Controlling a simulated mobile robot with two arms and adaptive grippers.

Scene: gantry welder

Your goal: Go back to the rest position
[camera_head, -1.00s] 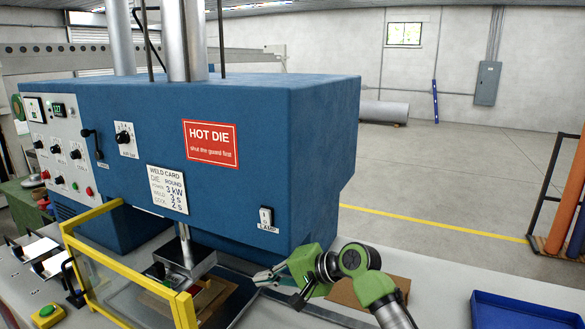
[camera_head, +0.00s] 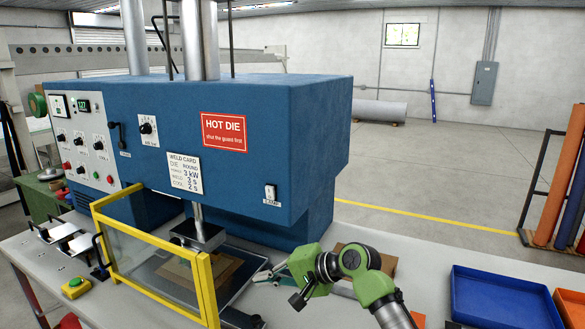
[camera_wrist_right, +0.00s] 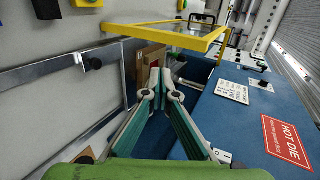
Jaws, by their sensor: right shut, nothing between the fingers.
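My right gripper (camera_head: 266,275) reaches in from the lower right of the head view, low over the bench top beside the welder's lower die area. Its teal fingers are shut with nothing between them. In the right wrist view its fingertips (camera_wrist_right: 161,78) come together at the picture's middle. The blue gantry welder (camera_head: 270,160) stands to the left of and behind it, with the red HOT DIE sign (camera_head: 223,132). The yellow-framed guard (camera_head: 205,290) with a clear pane stands left of the gripper. My left gripper is not in view.
A brown piece (camera_head: 388,262) lies behind my right wrist. A yellow box with a green button (camera_head: 75,287) is at the left. The floor behind the bench is clear up to a rack.

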